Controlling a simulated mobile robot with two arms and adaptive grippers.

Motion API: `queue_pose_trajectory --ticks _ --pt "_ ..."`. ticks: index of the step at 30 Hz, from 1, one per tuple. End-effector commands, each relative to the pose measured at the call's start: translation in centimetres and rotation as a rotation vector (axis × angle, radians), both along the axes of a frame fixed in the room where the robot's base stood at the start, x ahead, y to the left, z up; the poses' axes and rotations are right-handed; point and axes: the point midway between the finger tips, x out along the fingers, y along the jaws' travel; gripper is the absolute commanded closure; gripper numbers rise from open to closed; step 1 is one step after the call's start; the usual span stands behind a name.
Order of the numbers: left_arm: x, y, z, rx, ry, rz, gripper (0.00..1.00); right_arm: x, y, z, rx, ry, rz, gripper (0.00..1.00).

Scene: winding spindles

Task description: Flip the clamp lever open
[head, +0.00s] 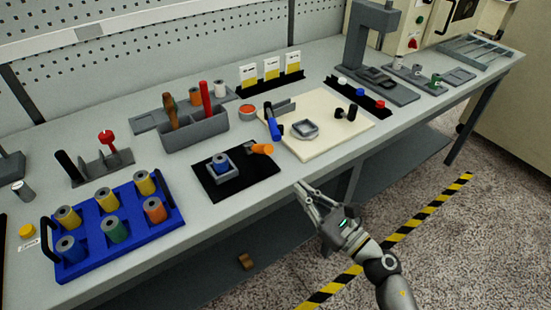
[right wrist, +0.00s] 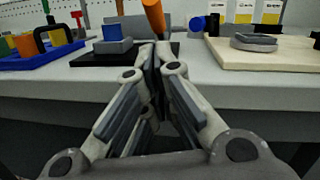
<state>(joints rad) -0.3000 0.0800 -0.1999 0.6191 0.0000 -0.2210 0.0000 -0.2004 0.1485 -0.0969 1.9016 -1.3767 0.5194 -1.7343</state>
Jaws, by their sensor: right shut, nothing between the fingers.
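A lever with an orange handle (head: 262,148) lies at the right side of the black mat (head: 236,188). It stands beside a grey clamp block holding a blue spool (head: 221,163). The orange handle also shows in the right wrist view (right wrist: 154,18), tilted, just beyond my fingertips. My right gripper (head: 303,190) is at the table's front edge, in front and to the right of the mat. Its fingers are shut and empty, and they appear apart from the lever. In the right wrist view the closed fingertips (right wrist: 157,62) point toward the handle. My left gripper is out of view.
A blue tray (head: 87,262) with several spools stands at the left. A cream board (head: 335,148) with a blue-handled part (head: 272,125) and a grey ring lies right of the mat. A grey tool holder (head: 195,135) stands behind. The table edge between is clear.

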Motion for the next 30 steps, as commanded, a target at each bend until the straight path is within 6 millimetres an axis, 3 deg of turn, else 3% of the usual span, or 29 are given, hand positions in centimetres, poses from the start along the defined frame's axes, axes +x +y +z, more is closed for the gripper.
queue_pose_trajectory --ticks 11,24,30 --pt "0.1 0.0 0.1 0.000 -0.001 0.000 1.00 0.3 0.2 0.1 0.002 0.000 -0.001 1.00" --pt "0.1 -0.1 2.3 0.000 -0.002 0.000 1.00 5.9 4.7 1.3 0.006 0.000 0.001 1.00" --pt "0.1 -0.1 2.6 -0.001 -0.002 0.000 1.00 7.5 5.9 1.4 0.006 0.001 0.000 1.00"
